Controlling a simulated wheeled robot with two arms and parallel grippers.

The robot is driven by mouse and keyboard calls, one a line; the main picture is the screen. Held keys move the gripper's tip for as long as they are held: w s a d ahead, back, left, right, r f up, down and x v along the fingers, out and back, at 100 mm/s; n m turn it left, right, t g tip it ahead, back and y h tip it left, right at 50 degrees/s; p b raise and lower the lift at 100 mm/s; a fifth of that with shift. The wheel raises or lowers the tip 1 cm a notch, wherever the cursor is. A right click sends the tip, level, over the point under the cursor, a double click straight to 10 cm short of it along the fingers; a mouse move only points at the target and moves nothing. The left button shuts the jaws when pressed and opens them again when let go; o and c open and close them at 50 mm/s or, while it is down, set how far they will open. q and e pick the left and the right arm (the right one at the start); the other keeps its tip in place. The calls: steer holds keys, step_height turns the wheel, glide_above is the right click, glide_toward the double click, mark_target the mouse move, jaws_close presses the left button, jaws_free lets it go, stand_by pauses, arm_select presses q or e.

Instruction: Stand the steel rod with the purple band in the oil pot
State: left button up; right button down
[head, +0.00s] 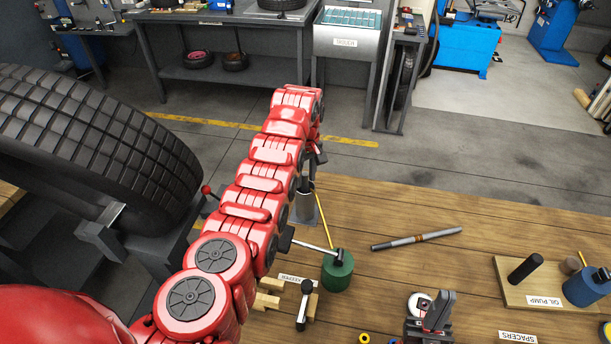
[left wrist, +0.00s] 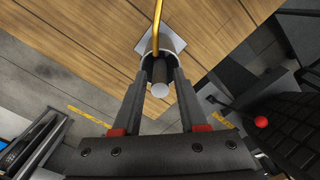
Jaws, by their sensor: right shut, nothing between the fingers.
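My left gripper (left wrist: 160,66) reaches down at the far left edge of the wooden table, and also shows in the head view (head: 311,178). Its fingers are closed on a dark rod with a grey end (left wrist: 160,91), seen nearly end-on; no purple band is visible on it. A grey metal pot (head: 303,209) lies just below these fingertips, on a pale square base in the left wrist view (left wrist: 172,44). I cannot tell how deep the rod sits in it. Another steel rod (head: 416,239), with an orange-brown band, lies on the table. My right gripper (head: 441,301) is shut and empty.
A green pot (head: 338,272) with a rod-like handle stands nearer. An oil pump board (head: 515,290) is at the right. A large tyre (head: 95,145) stands left.

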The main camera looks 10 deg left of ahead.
arm_select(q)
steer(key=shift+o, duration=0.9)
step_height(320, 180, up, 9)
steer(key=shift+r, duration=0.15)
step_height(320, 180, up, 8)
steer(key=p, duration=0.4)
